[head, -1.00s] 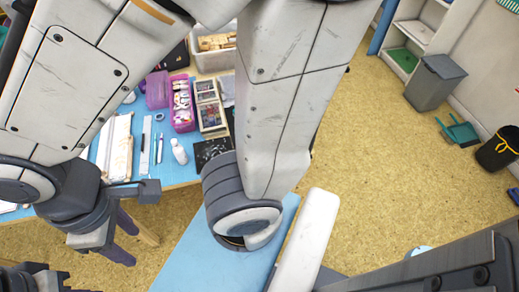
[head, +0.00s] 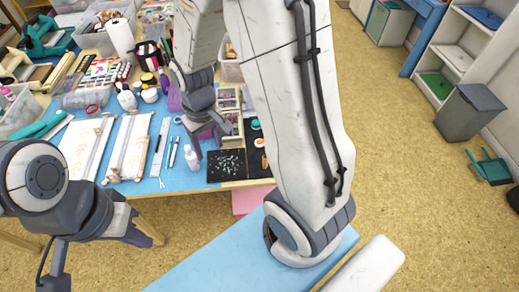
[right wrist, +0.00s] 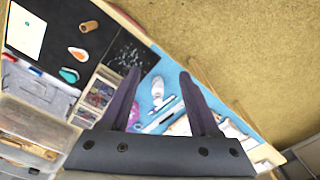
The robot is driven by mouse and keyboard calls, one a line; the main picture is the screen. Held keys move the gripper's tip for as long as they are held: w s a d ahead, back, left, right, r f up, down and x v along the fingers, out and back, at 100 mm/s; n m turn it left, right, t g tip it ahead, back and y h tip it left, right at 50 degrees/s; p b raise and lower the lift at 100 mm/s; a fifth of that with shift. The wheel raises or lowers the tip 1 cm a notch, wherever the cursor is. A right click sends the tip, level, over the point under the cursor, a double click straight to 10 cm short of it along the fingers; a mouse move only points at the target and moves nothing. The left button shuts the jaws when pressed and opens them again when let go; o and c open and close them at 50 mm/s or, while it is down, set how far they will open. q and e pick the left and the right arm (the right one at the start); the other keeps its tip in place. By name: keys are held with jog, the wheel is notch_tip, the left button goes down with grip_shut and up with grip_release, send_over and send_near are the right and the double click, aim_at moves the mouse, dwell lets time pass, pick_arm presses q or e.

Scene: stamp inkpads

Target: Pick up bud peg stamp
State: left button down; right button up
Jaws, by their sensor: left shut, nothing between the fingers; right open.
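A small wooden peg (right wrist: 90,27), which I take to be the bud peg stamp, lies at the end of a dark mat (right wrist: 45,65) in the right wrist view. Two drop-shaped pieces, one orange and white (right wrist: 78,53), one teal (right wrist: 68,75), lie near it. In the head view the peg is too small to tell apart for sure. My right gripper (head: 211,139) is open and empty above the table. In the right wrist view its fingers (right wrist: 159,75) frame a white bottle (right wrist: 157,88), apart from the peg. My left gripper (head: 149,230) is shut and empty before the table's front edge.
The blue table top (head: 178,184) holds a black speckled sheet (head: 227,166), wrapped white pieces (head: 128,147), slim pens (head: 172,152) and several crowded bins at the back. A grey bin (head: 470,122) and open floor lie to the right.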

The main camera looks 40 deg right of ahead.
jog(key=d+f+m, duration=0.1)
jog(key=d+f, duration=0.3)
jog(key=d, duration=0.2)
jog(key=d+f+m, duration=0.2)
jog(key=d+f, duration=0.3)
jog(key=d, duration=0.1)
jog(key=d+f+m, duration=0.2)
jog(key=d+f, duration=0.2)
jog(key=d, duration=0.2)
jog(key=shift+w+d+f, duration=0.1)
jog(key=shift+w+f, duration=0.1)
jog(key=shift+w, duration=0.05)
jog(key=f, duration=0.4)
jog(key=shift+s+d+f, duration=0.2)
jog(key=shift+d+f, duration=0.1)
jog(key=shift+f, duration=0.55)
jog(key=shift+f+p, duration=0.25)
jog(key=shift+p, duration=0.15)
jog(key=f, duration=0.3)
jog(key=shift+s+f, duration=0.25)
jog(key=shift+f, duration=0.6)
grip_shut()
